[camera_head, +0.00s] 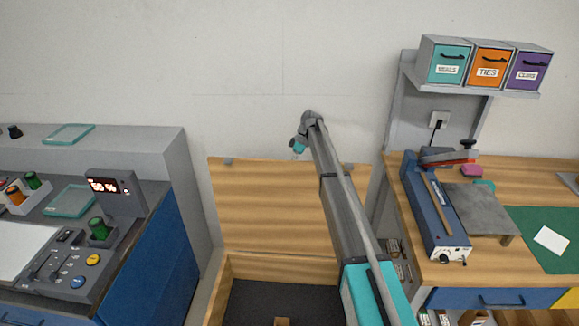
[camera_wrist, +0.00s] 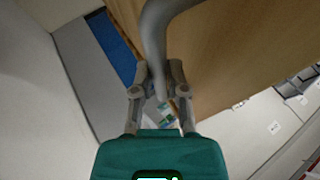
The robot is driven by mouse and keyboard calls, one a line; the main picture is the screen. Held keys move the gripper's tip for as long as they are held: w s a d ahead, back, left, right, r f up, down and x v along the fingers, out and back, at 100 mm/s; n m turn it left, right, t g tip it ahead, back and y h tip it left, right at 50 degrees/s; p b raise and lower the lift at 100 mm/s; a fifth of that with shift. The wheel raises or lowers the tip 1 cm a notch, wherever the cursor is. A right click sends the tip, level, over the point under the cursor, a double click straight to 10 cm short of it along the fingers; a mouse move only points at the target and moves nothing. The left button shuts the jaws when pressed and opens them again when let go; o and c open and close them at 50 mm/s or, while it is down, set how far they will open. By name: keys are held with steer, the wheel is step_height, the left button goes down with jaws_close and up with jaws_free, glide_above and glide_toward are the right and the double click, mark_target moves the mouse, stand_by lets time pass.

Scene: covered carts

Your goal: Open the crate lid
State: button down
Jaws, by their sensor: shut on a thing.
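The wooden crate (camera_head: 219,292) stands at the bottom middle of the head view, with its dark inside showing. Its wooden lid (camera_head: 265,205) stands raised, nearly upright, behind the crate near the wall; my arm covers its right part. The lid's wooden face also fills the upper right of the wrist view (camera_wrist: 235,50). My gripper (camera_head: 297,149) is above the lid's top edge in the head view. In the wrist view my gripper (camera_wrist: 158,76) is shut on a curved grey handle (camera_wrist: 155,30) in front of the lid.
A grey and blue console cart (camera_head: 170,250) stands left of the crate. A wooden workbench (camera_head: 425,275) with a blue machine (camera_head: 432,205) stands to the right. A shelf (camera_head: 470,88) with labelled bins is above it. The wall is close behind the lid.

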steer(key=c, duration=0.6)
jaws_free()
steer(key=shift+f, duration=0.1)
steer(key=shift+c, duration=0.2)
